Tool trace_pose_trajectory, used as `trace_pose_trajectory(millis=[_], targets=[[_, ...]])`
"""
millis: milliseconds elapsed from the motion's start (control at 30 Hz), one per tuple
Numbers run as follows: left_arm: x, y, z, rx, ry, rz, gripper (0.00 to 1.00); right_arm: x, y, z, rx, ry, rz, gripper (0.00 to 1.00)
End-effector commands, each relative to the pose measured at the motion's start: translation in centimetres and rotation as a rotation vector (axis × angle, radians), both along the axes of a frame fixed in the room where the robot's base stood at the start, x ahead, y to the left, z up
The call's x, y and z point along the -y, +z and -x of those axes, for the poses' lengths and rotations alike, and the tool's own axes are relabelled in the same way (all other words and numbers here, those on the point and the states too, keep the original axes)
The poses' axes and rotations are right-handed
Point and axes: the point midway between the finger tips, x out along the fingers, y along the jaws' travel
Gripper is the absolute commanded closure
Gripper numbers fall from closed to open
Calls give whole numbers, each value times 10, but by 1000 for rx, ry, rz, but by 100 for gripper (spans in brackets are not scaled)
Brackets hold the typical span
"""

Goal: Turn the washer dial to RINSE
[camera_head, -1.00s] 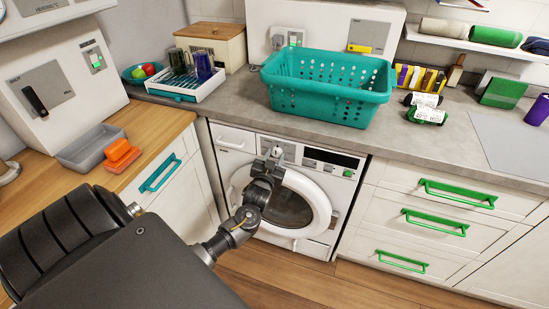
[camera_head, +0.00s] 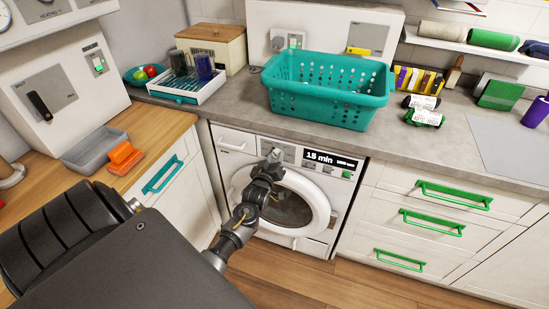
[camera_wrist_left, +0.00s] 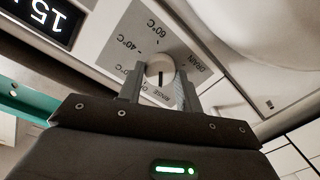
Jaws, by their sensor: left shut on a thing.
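The white washer (camera_head: 226,160) stands under the grey counter. A dark mark on the dial's lower half lies on the side of the RINSE label (camera_wrist_left: 159,97). My left gripper (camera_head: 273,154) is at the washer's panel. It is shut on the dial, one finger on each side of it, as the left wrist view (camera_wrist_left: 158,78) shows. In the head view, the gripper hides the dial. The washer display (camera_head: 332,158) is lit and reads 15 min.
A teal basket (camera_head: 325,108) stands on the counter above the washer. The washer's round door (camera_head: 317,205) is shut, just below my left gripper. Drawers with green handles (camera_head: 433,228) are at the right, a cabinet with a teal handle (camera_head: 162,174) at the left.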

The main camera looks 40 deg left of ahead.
Motion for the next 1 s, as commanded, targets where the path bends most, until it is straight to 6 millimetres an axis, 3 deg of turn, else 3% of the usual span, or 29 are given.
trace_pose_trajectory(millis=[433,767,800,933,1000], targets=[[0,0,0,35,0,96,88,-14,3,-2,4,-4,-18,100],[0,0,0,35,0,96,88,-12,3,-2,5,-4,-15,100],[0,0,0,35,0,96,60,-10,3,-2,5,-3,-13,100],[0,0,0,35,0,96,44,-4,3,-2,5,-1,-6,100],[0,0,0,34,0,95,44,-1,3,-2,6,0,-2,100]])
